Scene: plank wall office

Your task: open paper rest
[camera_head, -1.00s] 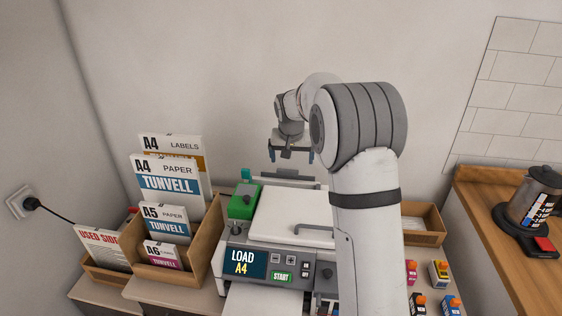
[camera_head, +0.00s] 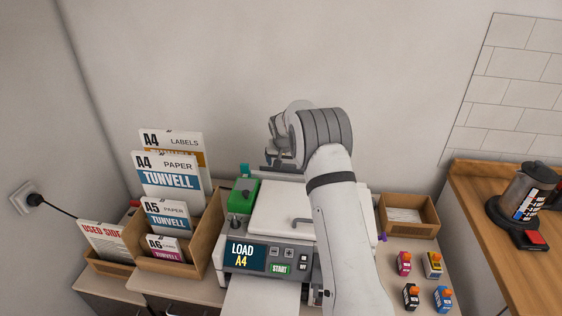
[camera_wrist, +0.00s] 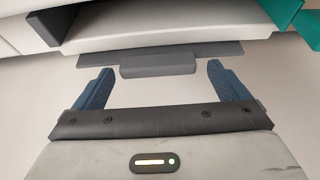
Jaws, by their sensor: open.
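The printer (camera_head: 262,257) stands on the cabinet, its screen reading "LOAD A4". The paper rest is the dark grey panel (camera_wrist: 225,50) at the printer's back, with a protruding tab (camera_wrist: 158,65) in the wrist view. It looks folded down. My gripper (camera_wrist: 159,67) is open, with one blue finger on each side of the tab. The fingertips are about level with the tab, and a gap shows on both sides. In the head view my gripper (camera_head: 278,158) is at the printer's back edge, mostly hidden by my arm.
A green part (camera_head: 243,194) stands at the printer's left. Boxes of paper packs (camera_head: 170,220) are further left. A cardboard tray (camera_head: 409,217) and several ink bottles (camera_head: 404,263) are right. A coffee pot (camera_head: 529,196) stands on the wooden counter.

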